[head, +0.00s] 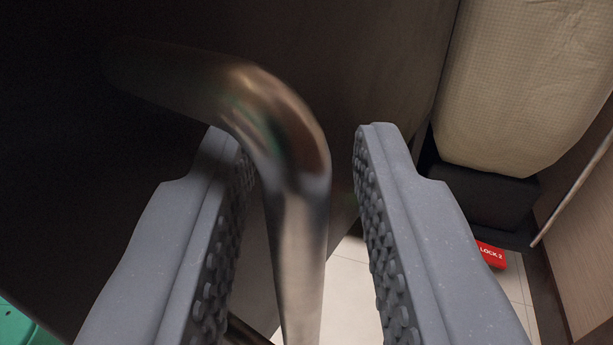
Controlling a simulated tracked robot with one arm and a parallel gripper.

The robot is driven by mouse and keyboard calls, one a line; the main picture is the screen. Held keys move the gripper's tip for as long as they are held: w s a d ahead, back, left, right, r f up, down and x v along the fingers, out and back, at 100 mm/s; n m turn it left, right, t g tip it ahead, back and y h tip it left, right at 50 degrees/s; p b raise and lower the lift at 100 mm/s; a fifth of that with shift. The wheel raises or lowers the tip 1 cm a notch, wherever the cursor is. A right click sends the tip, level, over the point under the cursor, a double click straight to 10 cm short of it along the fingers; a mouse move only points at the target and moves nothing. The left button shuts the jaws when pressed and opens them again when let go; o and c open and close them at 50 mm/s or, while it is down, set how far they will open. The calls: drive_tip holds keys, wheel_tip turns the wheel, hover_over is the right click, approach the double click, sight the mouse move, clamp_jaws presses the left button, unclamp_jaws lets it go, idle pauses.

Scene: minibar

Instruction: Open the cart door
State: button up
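A curved metal handle bar (300,235) runs from the dark cart door (370,60) at the upper left, bends, and comes down through the middle of the head view. My gripper (293,150) is open. Its two grey, studded fingers stand on either side of the bar. The left finger is close to the bar, and a gap shows between the bar and the right finger. I cannot tell whether the left finger touches it. The lower end of the bar runs out of the frame.
A beige padded piece (525,75) on a dark base (485,195) stands at the right. A red label reading "LOCK 2" (491,254) is low at the right. Pale tiled floor (350,295) shows below. A green object (25,328) shows at the lower left corner.

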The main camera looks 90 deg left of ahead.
drive_tip(key=shift+d, duration=0.3)
drive_tip(key=shift+d, duration=0.15)
drive_tip(key=shift+s+d+f, duration=0.1)
drive_tip(key=shift+d, duration=1.05)
drive_tip(key=shift+s+d+f, duration=0.1)
drive_tip(key=shift+d, duration=1.2)
drive_tip(key=shift+d+f+b, duration=0.15)
drive_tip(key=shift+d+b, duration=0.15)
drive_tip(key=shift+b, duration=0.85)
drive_tip(key=shift+d+b, duration=0.35)
drive_tip(key=shift+b, duration=0.55)
drive_tip(key=b, duration=0.1)
drive_tip(key=d+b, duration=0.1)
drive_tip(key=shift+r+b, duration=0.2)
drive_tip(key=shift+b, duration=0.1)
drive_tip(key=shift+s+r, duration=0.1)
drive_tip(key=shift+r, duration=0.05)
